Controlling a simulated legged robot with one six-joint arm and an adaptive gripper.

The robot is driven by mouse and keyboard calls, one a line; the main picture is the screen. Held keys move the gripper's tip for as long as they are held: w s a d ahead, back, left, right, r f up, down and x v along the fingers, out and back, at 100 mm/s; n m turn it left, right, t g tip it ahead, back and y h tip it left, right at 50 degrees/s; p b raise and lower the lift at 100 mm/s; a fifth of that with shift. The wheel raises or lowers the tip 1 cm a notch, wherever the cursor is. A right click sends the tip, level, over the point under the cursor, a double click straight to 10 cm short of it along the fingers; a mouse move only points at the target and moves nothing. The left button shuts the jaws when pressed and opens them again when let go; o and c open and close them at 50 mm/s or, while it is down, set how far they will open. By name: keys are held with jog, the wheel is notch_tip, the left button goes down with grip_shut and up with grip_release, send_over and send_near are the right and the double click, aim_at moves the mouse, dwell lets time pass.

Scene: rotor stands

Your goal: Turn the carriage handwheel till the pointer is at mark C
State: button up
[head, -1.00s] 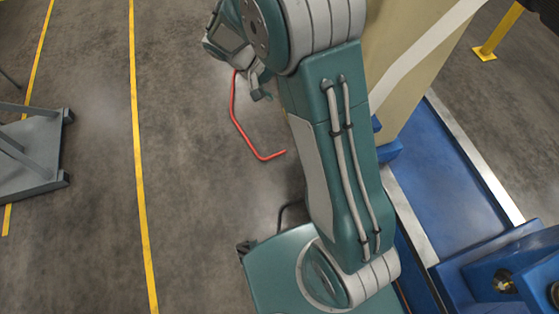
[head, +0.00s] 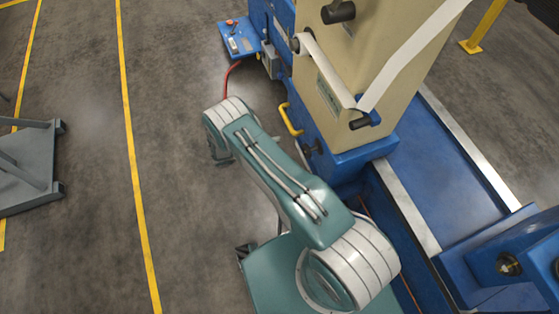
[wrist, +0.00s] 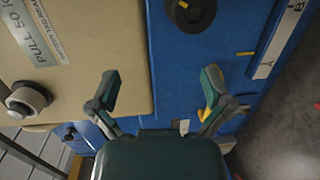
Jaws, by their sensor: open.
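A white scale strip (wrist: 280,40) with a letter that looks like B is at the upper right. A small yellow bar (wrist: 245,53), perhaps the pointer, is left of the strip. Mark C cannot be made out. In the head view my arm hides most of the gripper.
The cream column (head: 335,75) rises from the blue base, with a yellow handle (head: 290,119) and a dark knob (head: 313,147) on its near side. A grey cart (head: 30,165) stands left; floor between is clear.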

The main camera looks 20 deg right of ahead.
jog(key=t+h, duration=0.1)
jog(key=t, duration=0.1)
send_near(304, 152)
jog(key=shift+n, duration=0.4)
jog(key=shift+w+d+f, duration=0.1)
jog(key=shift+w+d, duration=0.05)
jog(key=shift+d, duration=2.15)
jog(key=shift+w+d+f, duration=0.1)
jog(key=shift+d, duration=2.25)
jog(key=shift+r, duration=0.1)
jog(key=c, duration=1)
